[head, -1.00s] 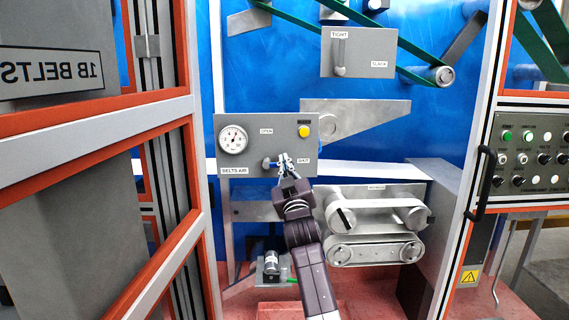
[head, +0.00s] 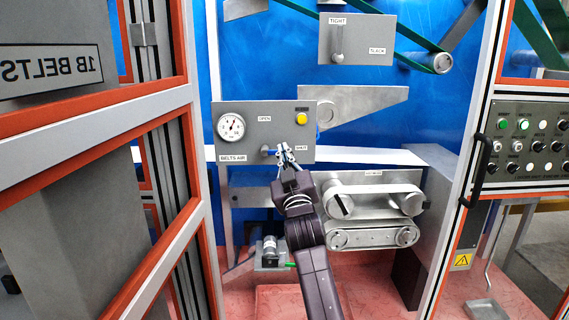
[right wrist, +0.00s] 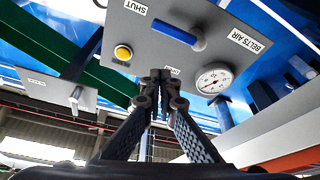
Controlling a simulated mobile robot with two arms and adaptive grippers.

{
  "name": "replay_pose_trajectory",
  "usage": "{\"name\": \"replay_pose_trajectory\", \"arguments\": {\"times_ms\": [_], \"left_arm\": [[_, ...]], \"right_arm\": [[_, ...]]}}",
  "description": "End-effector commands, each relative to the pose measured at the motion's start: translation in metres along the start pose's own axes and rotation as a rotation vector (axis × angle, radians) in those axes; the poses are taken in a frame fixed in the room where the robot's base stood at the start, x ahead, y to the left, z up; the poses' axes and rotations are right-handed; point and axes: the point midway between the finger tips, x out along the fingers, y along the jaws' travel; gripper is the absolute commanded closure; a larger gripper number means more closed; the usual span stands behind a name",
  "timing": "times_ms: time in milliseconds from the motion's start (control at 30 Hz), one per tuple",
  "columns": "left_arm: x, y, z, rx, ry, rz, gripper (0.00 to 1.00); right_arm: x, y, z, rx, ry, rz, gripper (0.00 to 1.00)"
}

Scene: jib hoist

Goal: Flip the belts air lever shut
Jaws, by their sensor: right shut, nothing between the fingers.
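The grey belts air panel (head: 250,120) carries a lever, whose pivot (head: 267,151) shows left of my right gripper in the head view. In the right wrist view its blue handle (right wrist: 180,36) lies along the panel and points toward the SHUT label (right wrist: 135,7). In the head view the gripper partly covers the handle. My right gripper (head: 285,150) is shut and empty in front of the panel, near the handle's end. In the right wrist view its fingertips (right wrist: 160,76) are together, apart from the handle in the picture. My left gripper is not in view.
The panel also holds a pressure gauge (head: 231,126) and a yellow button (head: 300,118). A tight/slack lever panel (head: 357,40) is above right. Belt rollers (head: 372,237) sit below right. An orange and grey frame (head: 90,115) stands left, with a control box (head: 530,145) at right.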

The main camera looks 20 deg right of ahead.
Motion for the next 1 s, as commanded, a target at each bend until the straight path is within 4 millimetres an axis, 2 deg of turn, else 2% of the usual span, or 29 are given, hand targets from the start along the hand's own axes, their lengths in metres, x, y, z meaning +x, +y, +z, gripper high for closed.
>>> {"name": "replay_pose_trajectory", "arguments": {"times_ms": [100, 300, 833, 933, 1000], "left_arm": [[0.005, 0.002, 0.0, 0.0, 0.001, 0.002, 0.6], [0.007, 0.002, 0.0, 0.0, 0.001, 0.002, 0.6], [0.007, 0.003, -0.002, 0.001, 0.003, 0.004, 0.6], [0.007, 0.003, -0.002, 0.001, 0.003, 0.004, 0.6], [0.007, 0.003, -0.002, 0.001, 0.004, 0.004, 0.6]], "right_arm": [[-0.017, -0.003, 0.0, 0.001, 0.001, -0.001, 1.0], [-0.03, -0.004, -0.001, 0.0, 0.002, 0.0, 1.0], [-0.031, -0.004, -0.001, 0.0, 0.0, -0.001, 1.0], [-0.033, -0.014, 0.014, -0.001, -0.022, -0.019, 1.0], [-0.037, -0.03, 0.039, -0.003, -0.058, -0.049, 1.0]]}}
